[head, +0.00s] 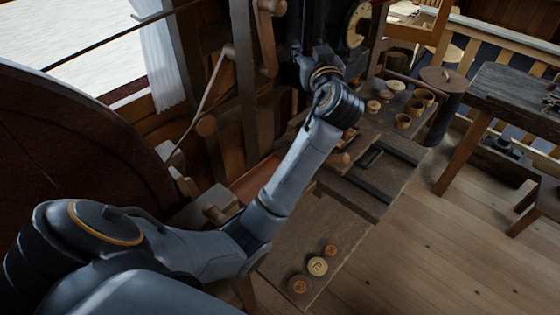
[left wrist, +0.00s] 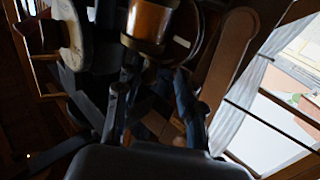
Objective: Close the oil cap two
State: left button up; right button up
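In the head view my left gripper (head: 315,60) reaches up among the dark machine parts, and the cylinder cannot be made out there. My right gripper is not in view.
A wooden bench (head: 380,185) below my left arm carries several small cups and round pieces. Three marked discs (head: 317,266) lie on a lower board. A large dark wheel (head: 70,170) is at left, and wooden posts (head: 245,80) crowd the arm.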

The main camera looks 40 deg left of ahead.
pick_arm(q)
jog(key=s+d+m+t+h+p, duration=0.1)
jog(key=s+m+t+h+p, duration=0.15)
jog(key=s, duration=0.45)
jog(key=s+d+m+t+h+p, duration=0.2)
jog(key=s+m+h, duration=0.15)
jog(key=s, duration=0.35)
jog(key=s+d+f+m+g+h, duration=0.1)
jog(key=s+f+g, duration=0.1)
jog(key=f, duration=0.6)
jog(key=s+d+f+g+h, duration=0.2)
jog(key=s+f+g, duration=0.1)
jog(key=f, duration=0.6)
jog(key=s+d+f+m+g+h, duration=0.1)
jog(key=s+d+f+g, duration=0.1)
jog(key=f, duration=0.7)
jog(key=shift+s+d+m+g+h, duration=0.2)
jog(key=shift+s+m+g+h, duration=0.1)
jog(key=shift+g, duration=0.45)
